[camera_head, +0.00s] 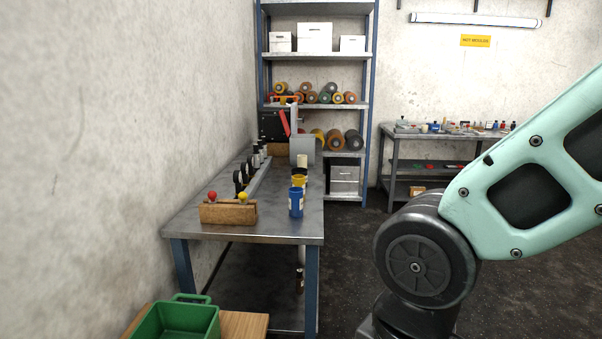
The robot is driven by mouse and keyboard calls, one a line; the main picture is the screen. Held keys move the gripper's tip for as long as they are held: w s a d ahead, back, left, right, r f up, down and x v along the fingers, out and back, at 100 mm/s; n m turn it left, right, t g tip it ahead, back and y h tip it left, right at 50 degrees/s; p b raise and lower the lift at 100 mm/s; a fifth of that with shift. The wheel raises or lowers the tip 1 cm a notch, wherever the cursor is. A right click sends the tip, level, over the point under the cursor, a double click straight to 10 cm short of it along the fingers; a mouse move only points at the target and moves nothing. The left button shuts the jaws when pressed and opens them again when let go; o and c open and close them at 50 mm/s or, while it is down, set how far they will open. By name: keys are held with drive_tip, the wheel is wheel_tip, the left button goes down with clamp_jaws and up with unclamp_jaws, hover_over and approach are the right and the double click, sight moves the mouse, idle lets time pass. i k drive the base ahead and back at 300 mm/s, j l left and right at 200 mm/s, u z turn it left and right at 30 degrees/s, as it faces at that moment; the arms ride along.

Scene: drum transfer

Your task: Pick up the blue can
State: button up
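The blue can (296,203) stands upright on the metal workbench (270,231), near its right edge. A yellow can (299,181) stands just behind it and partly hides other things there. My arm fills the right side of the view, well to the right of the bench and nearer to me. My gripper is out of view.
A wooden block (228,213) with red and yellow knobs sits left of the blue can. A green crate (178,321) stands on a wooden surface (241,327) at the bottom left. Shelves (316,105) and a second bench (392,165) stand behind. Dark floor lies right of the workbench.

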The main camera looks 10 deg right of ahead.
sight(295, 193)
drive_tip(key=i+l+u, duration=0.15)
drive_tip(key=i+l, duration=1.55)
